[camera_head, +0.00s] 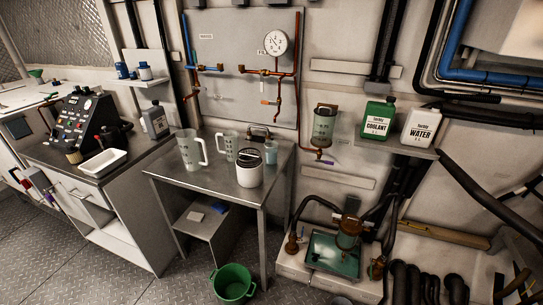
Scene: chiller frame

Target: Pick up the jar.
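On the metal table (215,177) in the middle stands a white, round, jar-like container (249,173) with a dark, ribbed-looking top. It is upright near the table's right front part. Several vessels stand close to it: a large clear measuring jug (189,150) on the left, a smaller clear jug (228,146) behind, and a light-blue cup (270,152) at its right. A clear jar-like vessel (323,127) is mounted on the wall to the right. I cannot tell for certain which is the jar. Neither of my grippers is in view.
A green bucket (232,283) stands on the floor by the table's front leg. A green coolant jug (378,119) and a white water jug (420,128) stand on a wall shelf. A counter at left holds a white tray (104,163). Pipes and a pump (346,229) crowd the lower right.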

